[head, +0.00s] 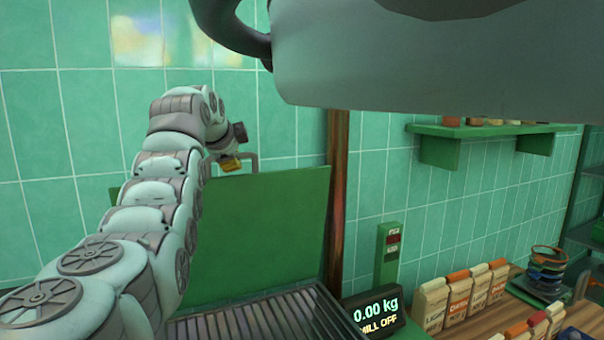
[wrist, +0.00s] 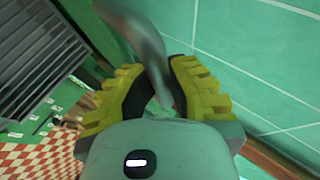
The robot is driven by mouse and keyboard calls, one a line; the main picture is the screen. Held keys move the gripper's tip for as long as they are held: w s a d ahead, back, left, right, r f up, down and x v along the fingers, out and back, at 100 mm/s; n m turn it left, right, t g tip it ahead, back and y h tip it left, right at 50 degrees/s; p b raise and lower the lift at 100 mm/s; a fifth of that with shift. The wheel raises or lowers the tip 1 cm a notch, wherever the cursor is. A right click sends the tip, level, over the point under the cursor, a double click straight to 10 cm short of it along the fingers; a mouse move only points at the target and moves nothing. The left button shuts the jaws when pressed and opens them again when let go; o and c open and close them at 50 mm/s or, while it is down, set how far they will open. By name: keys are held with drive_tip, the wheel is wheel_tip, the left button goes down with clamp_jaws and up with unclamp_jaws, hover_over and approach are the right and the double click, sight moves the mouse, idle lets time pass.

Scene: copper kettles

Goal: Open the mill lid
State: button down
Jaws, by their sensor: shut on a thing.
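The mill lid (head: 262,225) is a green panel that stands upright against the tiled wall in the head view. Its grey handle (head: 252,161) sits at the top edge. My gripper (head: 232,163) is at that handle, with its yellow fingers partly hidden by my wrist. In the wrist view my gripper (wrist: 158,88) has its yellow fingers on both sides of the grey handle bar (wrist: 150,45) and is shut on it. A dark slatted grate (head: 255,322) lies at the foot of the lid.
A display (head: 376,312) reads 0.00 kg and MILL OFF. A green switch box (head: 389,255) stands behind it. Several labelled bags (head: 462,298) and a stack of rings (head: 547,268) are on the wooden counter at right. A green shelf (head: 490,130) is on the wall.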

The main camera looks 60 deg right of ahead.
drive_tip(key=shift+w+r, duration=0.15)
drive_tip(key=shift+r, duration=0.15)
drive_tip(key=c, duration=1.2)
unclamp_jaws()
drive_tip(key=shift+o, duration=1.3)
drive_tip(key=shift+f, duration=0.1)
drive_tip(key=v, duration=0.7)
drive_tip(key=shift+a, duration=0.2)
